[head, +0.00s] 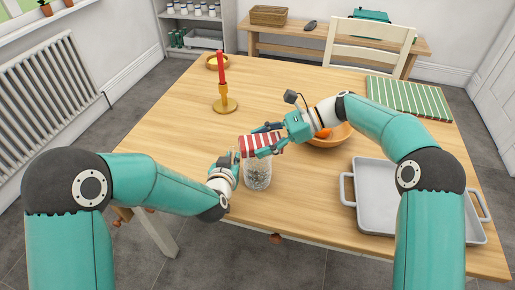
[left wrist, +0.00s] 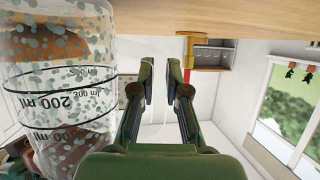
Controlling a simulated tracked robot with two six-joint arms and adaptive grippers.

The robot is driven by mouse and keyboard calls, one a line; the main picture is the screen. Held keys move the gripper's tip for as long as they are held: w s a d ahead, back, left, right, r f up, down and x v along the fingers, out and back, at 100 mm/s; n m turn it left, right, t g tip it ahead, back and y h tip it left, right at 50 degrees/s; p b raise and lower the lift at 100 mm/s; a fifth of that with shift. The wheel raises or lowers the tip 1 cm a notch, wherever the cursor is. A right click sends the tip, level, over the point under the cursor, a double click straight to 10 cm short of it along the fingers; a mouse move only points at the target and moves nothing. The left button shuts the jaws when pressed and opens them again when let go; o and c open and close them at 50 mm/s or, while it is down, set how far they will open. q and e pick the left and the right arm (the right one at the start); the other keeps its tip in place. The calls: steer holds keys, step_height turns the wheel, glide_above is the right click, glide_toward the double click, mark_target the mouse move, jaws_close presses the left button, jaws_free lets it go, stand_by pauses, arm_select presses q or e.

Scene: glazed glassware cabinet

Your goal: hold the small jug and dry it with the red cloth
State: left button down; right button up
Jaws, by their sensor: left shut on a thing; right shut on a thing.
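The small jug (head: 258,174) is clear glass, dotted with drops, near the table's front edge. In the left wrist view the jug (left wrist: 60,85) fills the left side, with black measuring marks upside down. My left gripper (head: 236,163) is at the jug's left side, shut on it; the glass between the fingers (left wrist: 160,80) is hard to see, probably the handle. My right gripper (head: 268,140) is shut on the red-and-white striped cloth (head: 258,143), which is at the jug's top. The cloth hides the jug's rim; I cannot tell whether they touch.
A grey tray (head: 377,190) is at the right. The left table top is clear.

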mark_target(255, 140)
arm_select(q)
steer(key=shift+d, duration=0.1)
arm_select(e)
steer(key=shift+s+a+f, duration=0.1)
steer(key=shift+a+f, duration=0.05)
steer(key=shift+a, duration=1.4)
steer(key=shift+d+r, duration=0.2)
steer(key=shift+d, duration=2.05)
steer(key=shift+a+f, duration=0.15)
steer(key=shift+a, duration=0.65)
steer(key=shift+a+f, duration=0.1)
steer(key=shift+a, duration=1.35)
steer(key=shift+d, duration=0.65)
steer(key=shift+f+v, duration=0.15)
steer(key=shift+v, duration=0.6)
steer(key=shift+f+v, duration=0.15)
steer(key=shift+v, duration=0.65)
steer(key=shift+r+x, duration=0.15)
steer(key=shift+x, duration=0.55)
steer(key=shift+r+x, duration=0.15)
steer(key=shift+x, duration=0.55)
steer(key=shift+a, duration=0.9)
